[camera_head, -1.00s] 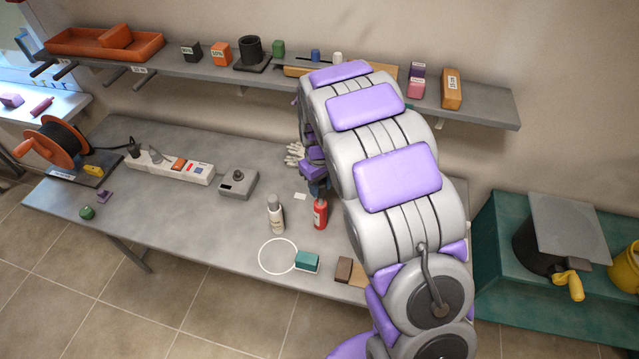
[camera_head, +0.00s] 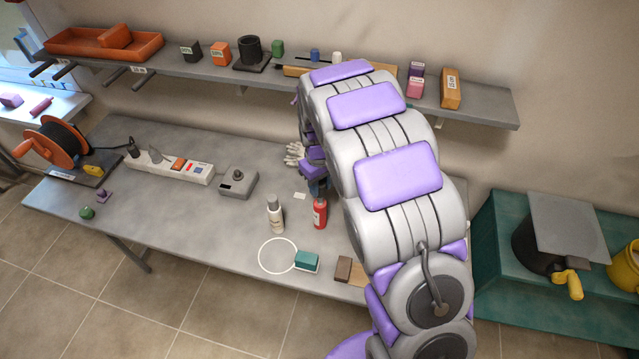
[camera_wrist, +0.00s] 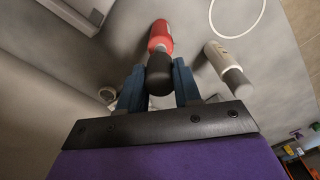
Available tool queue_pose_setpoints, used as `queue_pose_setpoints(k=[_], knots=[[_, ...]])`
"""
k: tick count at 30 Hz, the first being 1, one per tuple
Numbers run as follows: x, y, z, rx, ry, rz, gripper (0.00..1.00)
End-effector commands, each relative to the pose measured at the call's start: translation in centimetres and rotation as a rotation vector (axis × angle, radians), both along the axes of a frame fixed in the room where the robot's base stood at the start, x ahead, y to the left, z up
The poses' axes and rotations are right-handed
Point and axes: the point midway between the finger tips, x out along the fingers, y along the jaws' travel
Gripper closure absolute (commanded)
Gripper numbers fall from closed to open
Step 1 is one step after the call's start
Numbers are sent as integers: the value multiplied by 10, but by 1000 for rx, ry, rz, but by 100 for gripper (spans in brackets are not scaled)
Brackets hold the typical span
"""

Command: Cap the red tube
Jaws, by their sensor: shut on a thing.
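The red tube (camera_head: 320,214) stands upright on the grey table. It also shows in the wrist view (camera_wrist: 161,35). My gripper (camera_wrist: 159,70) is above the tube's top end, with its two blue fingers shut on a black cap (camera_wrist: 159,78). In the wrist view the cap lines up with the tube and overlaps its near end. I cannot tell whether the cap is seated or just above it. In the head view my arm and fingers partly hide this spot.
A white bottle (camera_head: 275,214) stands close to the left of the red tube. A white ring (camera_head: 263,243), a teal block (camera_head: 307,261) and a brown block (camera_head: 343,269) are toward the table's front edge. A grey box (camera_head: 238,184) sits further left. A shelf (camera_head: 180,72) runs behind.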

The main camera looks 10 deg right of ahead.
Motion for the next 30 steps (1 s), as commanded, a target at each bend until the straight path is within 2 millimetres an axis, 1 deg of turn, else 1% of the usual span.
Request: queue_pose_setpoints(k=[21,30], knots=[[0,0,-13,0,-1,0,95],[0,0,-14,0,-1,0,95]])
